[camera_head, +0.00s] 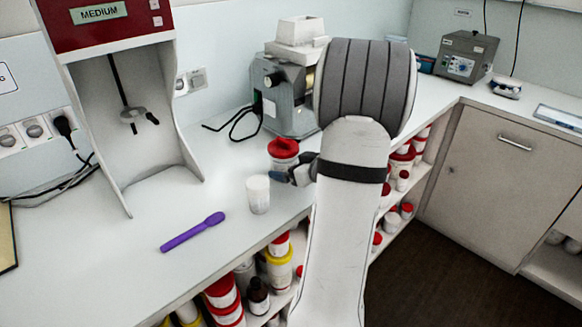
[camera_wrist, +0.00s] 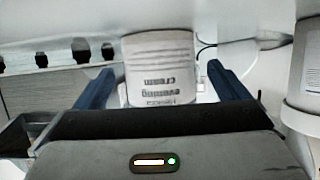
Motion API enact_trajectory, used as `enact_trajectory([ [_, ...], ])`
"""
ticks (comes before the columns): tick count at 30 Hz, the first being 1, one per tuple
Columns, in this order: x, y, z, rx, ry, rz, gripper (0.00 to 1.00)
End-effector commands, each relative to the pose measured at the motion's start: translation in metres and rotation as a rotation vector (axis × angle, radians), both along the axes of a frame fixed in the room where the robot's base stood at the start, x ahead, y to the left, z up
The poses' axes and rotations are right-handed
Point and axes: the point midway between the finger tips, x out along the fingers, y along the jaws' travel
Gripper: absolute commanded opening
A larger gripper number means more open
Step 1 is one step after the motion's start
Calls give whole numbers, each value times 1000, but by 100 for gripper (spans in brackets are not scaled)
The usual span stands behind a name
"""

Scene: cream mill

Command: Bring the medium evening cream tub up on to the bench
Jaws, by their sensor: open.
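A white tub (camera_wrist: 160,70) labelled "evening cream" shows upside down in the wrist view, between my spread fingers with a gap on each side. In the head view a red-lidded tub (camera_head: 284,150) stands on the bench (camera_head: 150,270) near its front edge, and looks like the same one. My gripper (camera_head: 284,177) is open and low beside it; it also shows in the wrist view (camera_wrist: 155,85). My gripper hides the tub's lower part in the head view and its top end in the wrist view. I cannot tell whether the fingers touch it.
A small white cup (camera_head: 258,194) stands close to my gripper. A purple spatula (camera_head: 192,232) lies to the left. A grey mill (camera_head: 290,85) and a red-topped mixer (camera_head: 105,25) stand behind. Shelves below hold several tubs and bottles. Another white container (camera_wrist: 300,90) is at right in the wrist view.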

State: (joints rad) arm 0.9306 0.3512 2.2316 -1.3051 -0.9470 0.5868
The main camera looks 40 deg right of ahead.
Motion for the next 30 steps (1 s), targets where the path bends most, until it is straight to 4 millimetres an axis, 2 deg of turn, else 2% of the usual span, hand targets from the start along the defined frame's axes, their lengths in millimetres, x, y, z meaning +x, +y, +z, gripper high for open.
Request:
enact_trajectory([
  [8, 0, 0, 5, 0, 0, -1, 94],
  [10, -7, -2, 7, -1, 0, -3, 94],
  [24, -93, -9, 43, -1, 0, -6, 94],
  [30, -110, -10, 48, 1, 0, -4, 94],
])
